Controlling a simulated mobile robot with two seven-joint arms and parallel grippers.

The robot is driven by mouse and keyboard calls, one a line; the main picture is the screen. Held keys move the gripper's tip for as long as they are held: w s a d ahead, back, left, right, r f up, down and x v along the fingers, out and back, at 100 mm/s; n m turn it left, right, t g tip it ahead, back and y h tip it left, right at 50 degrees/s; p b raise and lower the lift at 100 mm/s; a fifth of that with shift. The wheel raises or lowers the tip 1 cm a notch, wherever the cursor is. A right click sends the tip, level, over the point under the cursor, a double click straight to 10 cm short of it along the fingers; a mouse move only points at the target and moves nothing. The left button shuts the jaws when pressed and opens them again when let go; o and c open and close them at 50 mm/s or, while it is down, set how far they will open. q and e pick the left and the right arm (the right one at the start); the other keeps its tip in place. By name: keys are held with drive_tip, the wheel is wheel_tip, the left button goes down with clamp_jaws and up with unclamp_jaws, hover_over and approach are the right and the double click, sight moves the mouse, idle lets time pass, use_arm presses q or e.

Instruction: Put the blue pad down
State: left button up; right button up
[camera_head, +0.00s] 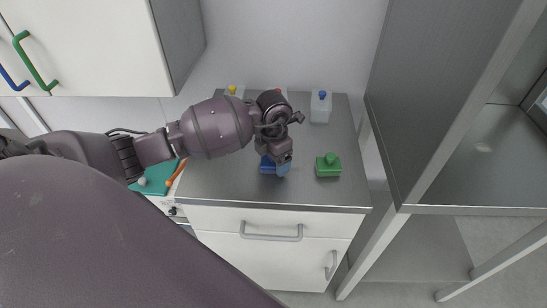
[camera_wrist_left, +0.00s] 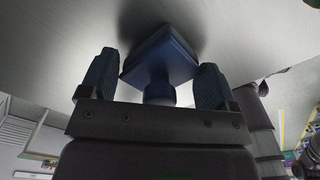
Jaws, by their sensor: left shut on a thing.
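The blue pad (camera_head: 266,166) is a square block with a knob, on or just above the grey counter (camera_head: 225,182); whether it touches is hard to tell. My left gripper (camera_head: 283,168) comes down over it from the left and hides part of it. In the left wrist view the blue pad (camera_wrist_left: 160,60) lies beyond the fingers, its knob between the two fingertips of my left gripper (camera_wrist_left: 157,85). My left gripper is shut on the blue pad. My right gripper is not in view.
A green pad (camera_head: 328,166) with a knob stands right of the blue pad. A blue-capped bottle (camera_head: 320,107) stands at the back, with other bottles partly behind my arm. A teal tray (camera_head: 153,182) is at the left. A metal cabinet (camera_head: 430,100) rises at the right.

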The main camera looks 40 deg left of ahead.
use_arm(q)
drive_tip(key=shift+f, duration=0.1)
drive_tip(key=o, duration=1)
wheel_tip(320, 180, up, 12)
drive_tip(key=shift+r, duration=0.2)
drive_tip(key=shift+d, duration=0.1)
